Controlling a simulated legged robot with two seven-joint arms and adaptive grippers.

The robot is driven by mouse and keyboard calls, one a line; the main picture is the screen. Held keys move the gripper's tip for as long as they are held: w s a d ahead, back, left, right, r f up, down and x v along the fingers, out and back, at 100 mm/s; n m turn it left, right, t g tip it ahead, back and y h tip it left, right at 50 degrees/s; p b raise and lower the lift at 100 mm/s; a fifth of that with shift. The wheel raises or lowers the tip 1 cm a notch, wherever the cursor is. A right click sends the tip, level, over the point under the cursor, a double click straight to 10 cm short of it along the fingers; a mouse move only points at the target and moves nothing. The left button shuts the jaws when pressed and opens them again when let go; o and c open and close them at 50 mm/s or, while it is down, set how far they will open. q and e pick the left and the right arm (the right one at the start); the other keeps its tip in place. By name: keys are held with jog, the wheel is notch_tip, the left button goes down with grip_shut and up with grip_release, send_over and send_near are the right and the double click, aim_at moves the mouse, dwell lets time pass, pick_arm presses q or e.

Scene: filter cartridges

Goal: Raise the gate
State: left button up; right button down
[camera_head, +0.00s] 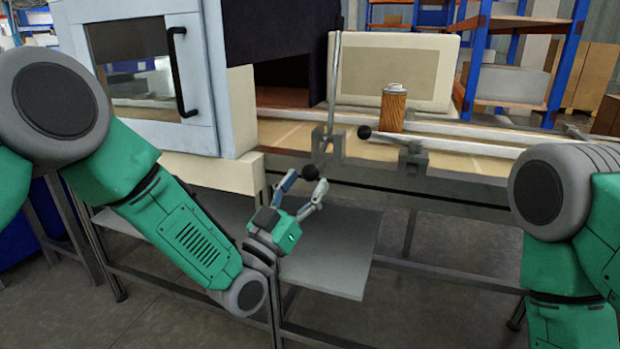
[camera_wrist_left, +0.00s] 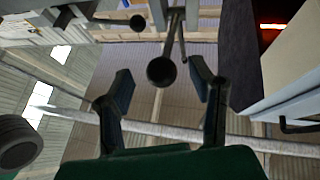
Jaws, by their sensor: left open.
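A thin grey bar (camera_head: 334,80) stands nearly upright in a bracket (camera_head: 328,140) at the edge of the conveyor. A black ball knob (camera_head: 310,172) is at its lower end. My left gripper (camera_head: 306,181) is open, its fingers on either side of this knob. In the left wrist view the knob (camera_wrist_left: 161,71) shows between the spread fingers; I cannot tell whether they touch it. A second bar (camera_head: 470,147) lies nearly level through another bracket (camera_head: 412,157), with a black knob (camera_head: 364,132) at its left end. My right gripper is out of view.
A brown filter cartridge (camera_head: 392,108) stands on the conveyor behind the bars. A pale cabinet with a dark-handled door (camera_head: 140,75) is at the left. A grey shelf (camera_head: 325,262) lies below my left gripper. Blue and orange racks stand at the back right.

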pick_arm(q)
jog(key=v, duration=1)
jog(key=shift+f, duration=0.15)
jog(key=s+a+f+n+g+y+p, duration=0.2)
jog(key=s+a+f+g+y+p, duration=0.25)
jog(key=f, duration=0.55)
jog(key=s+a+f+n+g+y+p, duration=0.1)
jog(key=s+a+f+g+y, duration=0.45)
jog(key=f, duration=0.55)
jog(key=s+a+f+n+g+y+p, duration=0.1)
jog(key=s+a+g, duration=0.3)
jog(key=s, duration=0.7)
jog(key=s+a+f+n+g+y+p, duration=0.1)
jog(key=s+a+g, duration=0.4)
jog(key=s, duration=0.6)
jog(key=shift+s+a+f+n+y, duration=0.3)
jog(key=shift+a+f+n+y, duration=0.4)
jog(key=shift+a, duration=0.35)
jog(key=shift+f, duration=0.1)
jog(key=c, duration=0.3)
jog(key=shift+w+d, duration=0.15)
jog(key=shift+c, duration=0.3)
